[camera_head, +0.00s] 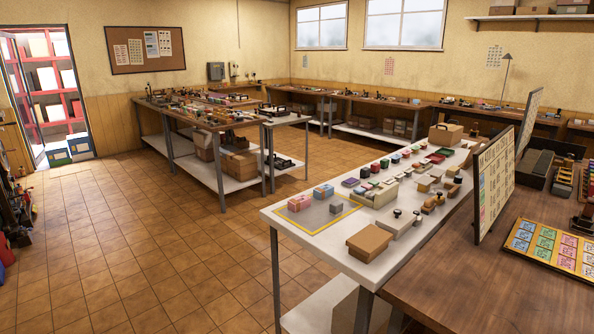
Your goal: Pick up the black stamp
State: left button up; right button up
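The white table (284,211) at the centre right holds many small stamping items. Small dark-knobbed pieces (397,213) stand near its right side, beside wooden-handled pieces (433,202). A row of small coloured blocks or pots, some dark (365,173), runs behind a cream box (373,194). At this size I cannot tell which piece is the black stamp. Neither of my grippers is in view.
A yellow-edged grey mat (312,221) with small blocks and a brown cardboard box (370,242) are at the table's near end. The tiled floor (150,240) at left is clear.

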aim_at(365, 172)
jog(key=i+j+u, duration=0.25)
jog(key=i+u, duration=0.15)
jog(key=i, duration=0.35)
jog(key=i+u, duration=0.45)
jog(key=i, duration=0.3)
jog(key=i+l+u, duration=0.15)
jog(key=i+u, duration=0.25)
jog(key=i, duration=0.35)
jog(key=i+z, duration=0.3)
jog(key=i, duration=0.2)
jog(key=i+j+z, duration=0.1)
jog(key=i+z, duration=0.15)
jog(key=i, duration=0.3)
jog(key=i+j+z, duration=0.15)
jog(key=i+z, duration=0.15)
jog(key=i, duration=0.2)
jog(key=i+l+z, duration=0.2)
jog(key=z, duration=0.2)
jog(key=i+l+z, duration=0.15)
jog(key=i+z, duration=0.45)
jog(key=z, duration=0.25)
jog(key=i+z, duration=0.3)
jog(key=z, duration=0.15)
jog(key=i+j+z, duration=0.2)
jog(key=z, duration=0.2)
jog(key=i+j+z, duration=0.25)
jog(key=z, duration=0.15)
jog(key=i, duration=0.1)
